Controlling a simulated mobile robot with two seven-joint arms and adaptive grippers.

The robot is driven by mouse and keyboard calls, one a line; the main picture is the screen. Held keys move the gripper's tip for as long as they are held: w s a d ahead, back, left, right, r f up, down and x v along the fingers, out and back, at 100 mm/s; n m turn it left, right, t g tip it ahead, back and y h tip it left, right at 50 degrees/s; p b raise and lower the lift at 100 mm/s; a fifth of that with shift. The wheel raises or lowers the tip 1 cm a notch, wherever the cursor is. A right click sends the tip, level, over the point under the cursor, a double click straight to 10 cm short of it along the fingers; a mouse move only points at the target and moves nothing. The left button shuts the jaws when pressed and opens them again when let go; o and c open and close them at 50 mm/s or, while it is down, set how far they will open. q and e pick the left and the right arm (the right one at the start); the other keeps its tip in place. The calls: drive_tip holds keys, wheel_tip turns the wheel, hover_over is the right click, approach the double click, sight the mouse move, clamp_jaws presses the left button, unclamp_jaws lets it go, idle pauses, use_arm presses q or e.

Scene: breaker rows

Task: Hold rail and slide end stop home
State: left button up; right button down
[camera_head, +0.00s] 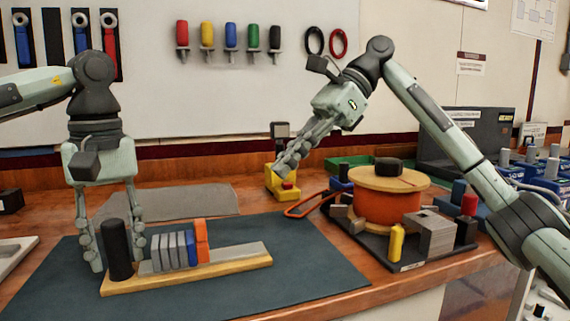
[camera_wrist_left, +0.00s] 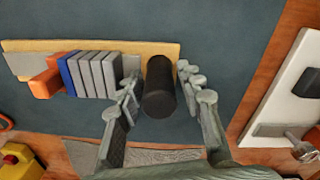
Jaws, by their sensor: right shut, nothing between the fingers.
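A wooden board (camera_head: 245,265) carries a grey rail (camera_head: 245,251) on the dark mat. A row of grey blocks (camera_head: 165,252), a blue block (camera_head: 187,249) and an orange end stop (camera_head: 201,240) sit on the rail; the end stop is beside the blue block, and any gap is too small to tell. A black upright post (camera_head: 118,250) stands at the board's left end. My left gripper (camera_head: 115,255) is open, its fingers on either side of the post (camera_wrist_left: 160,85), seemingly without gripping it. My right gripper (camera_head: 281,170) is shut and empty, up and right of the end stop.
A yellow device (camera_head: 283,188) stands below my right gripper. An orange reel (camera_head: 388,200) on a black base with small blocks is at the right. A grey cloth (camera_head: 185,205) lies behind the board. The mat (camera_head: 310,270) is clear right of the board.

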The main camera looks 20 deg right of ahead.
use_arm(q)
drive_tip(key=shift+o, duration=0.8)
wheel_tip(320, 180, up, 12)
drive_tip(key=shift+f, duration=0.1)
